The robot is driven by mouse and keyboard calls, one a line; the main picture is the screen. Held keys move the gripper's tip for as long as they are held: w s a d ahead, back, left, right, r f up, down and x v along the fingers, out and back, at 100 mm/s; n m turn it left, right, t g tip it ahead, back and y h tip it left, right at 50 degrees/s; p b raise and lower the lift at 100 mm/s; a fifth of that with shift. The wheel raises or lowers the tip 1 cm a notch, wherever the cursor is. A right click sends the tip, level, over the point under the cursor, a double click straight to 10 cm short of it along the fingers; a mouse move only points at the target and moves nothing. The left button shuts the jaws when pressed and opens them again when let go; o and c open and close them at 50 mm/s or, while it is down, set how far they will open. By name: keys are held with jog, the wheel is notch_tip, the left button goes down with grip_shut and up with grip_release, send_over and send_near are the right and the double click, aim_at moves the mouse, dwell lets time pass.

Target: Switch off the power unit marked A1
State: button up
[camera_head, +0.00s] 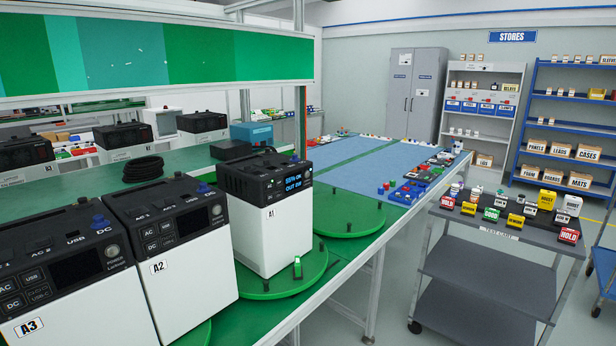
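The power unit marked A1 (262,213) stands upright on a green round turntable (308,272) on the bench. It has a white body and a black top, and its small screen (293,185) is lit with blue text that seems to read "55% ON" and "OUT 0W". A small green piece (297,268) stands on the turntable rim in front of it. Units marked A2 (174,255) and A3 (75,300) stand to its left with dark screens. Button labels on A1 are too small to read. My gripper is not in view.
An empty green turntable (345,212) with short pegs lies right of A1. A grey cart (478,268) with labelled blocks stands at right, with open floor between it and the bench. A black coiled cable (143,168) and more units (122,136) are behind.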

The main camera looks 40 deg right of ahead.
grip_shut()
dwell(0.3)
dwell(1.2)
